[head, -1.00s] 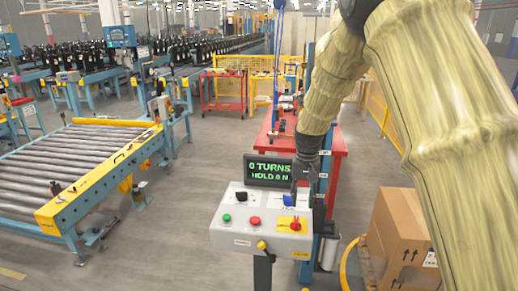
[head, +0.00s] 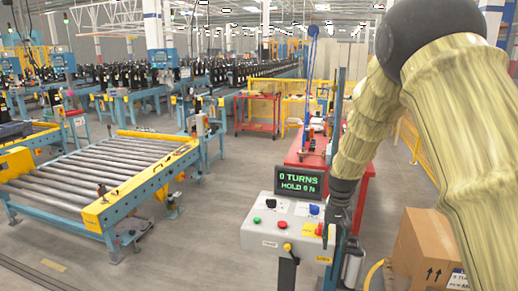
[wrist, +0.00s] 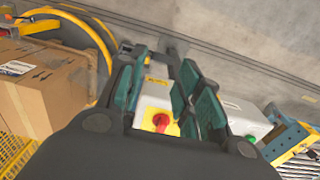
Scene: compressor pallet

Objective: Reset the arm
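A light grey control box (head: 268,238) stands on a post, with a green button (head: 257,220), a red button (head: 283,223), a black selector and a blue knob (head: 314,209). A red rotary switch (head: 319,229) sits on a yellow plate at its right end. A display (head: 298,182) behind it reads "0 TURNS" and "HOLD 0 N". My gripper (head: 331,232) hangs at the box's right end, partly covering it. In the wrist view my gripper (wrist: 168,75) is open, with green-padded fingers apart. The red switch (wrist: 160,121) shows between them; contact cannot be told.
A cardboard box (head: 425,248) stands at the lower right, next to a yellow hoop. A roller conveyor (head: 110,170) is at left. A red workbench (head: 310,150) stands behind the control box. The floor between conveyor and control box is clear.

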